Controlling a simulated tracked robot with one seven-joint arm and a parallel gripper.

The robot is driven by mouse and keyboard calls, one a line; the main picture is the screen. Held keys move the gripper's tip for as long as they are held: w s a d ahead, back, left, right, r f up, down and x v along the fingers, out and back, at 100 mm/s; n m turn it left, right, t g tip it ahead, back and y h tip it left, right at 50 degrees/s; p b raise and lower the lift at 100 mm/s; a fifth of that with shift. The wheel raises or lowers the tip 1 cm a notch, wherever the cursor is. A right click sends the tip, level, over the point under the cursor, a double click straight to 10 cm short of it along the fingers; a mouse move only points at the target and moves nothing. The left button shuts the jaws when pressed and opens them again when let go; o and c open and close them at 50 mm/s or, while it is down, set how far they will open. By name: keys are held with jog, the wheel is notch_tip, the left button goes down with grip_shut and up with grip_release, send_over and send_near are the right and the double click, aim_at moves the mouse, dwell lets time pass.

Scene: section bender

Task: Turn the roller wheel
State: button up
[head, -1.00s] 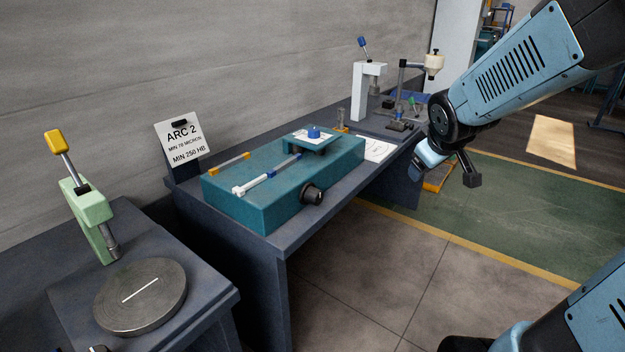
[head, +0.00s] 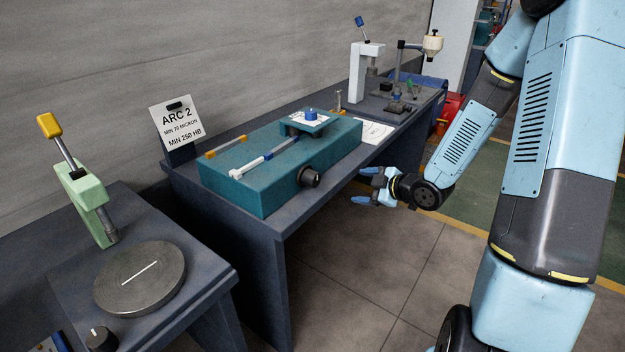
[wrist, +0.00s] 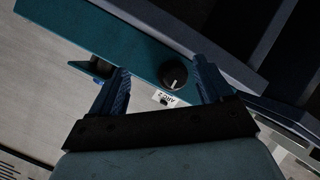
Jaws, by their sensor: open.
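The roller wheel appears to be the dark round knob (head: 309,176) on the front face of the teal box (head: 262,205). In the wrist view the knob (wrist: 173,75) has a white pointer line and appears between the two blue fingers. My gripper (head: 361,186) is open and empty, to the right of the knob, with its fingers pointing towards the box. It also shows in the wrist view (wrist: 161,66). There is a clear gap between fingers and knob in the head view.
The teal box stands on a dark bench (head: 275,238). An ARC 2 sign (head: 177,126) stands behind it. A round metal plate (head: 140,280), a green lever press (head: 88,195) and another black knob (head: 101,339) are on the left bench. The floor before the bench is clear.

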aim_at(317, 180)
jog(key=w+a+y, duration=0.1)
jog(key=a+y, duration=0.1)
jog(key=a, duration=0.3)
jog(key=w+a+n+y, duration=0.1)
jog(key=w+a+y, duration=0.1)
jog(key=a, duration=0.2)
jog(key=w+a+t+y, duration=0.1)
jog(key=w+a, duration=0.1)
jog(key=a, duration=0.3)
jog(key=shift+w+a+f+y, duration=0.15)
jog(key=shift+a+f+y, duration=0.2)
jog(key=shift+f+y, duration=0.05)
jog(key=c, duration=1)
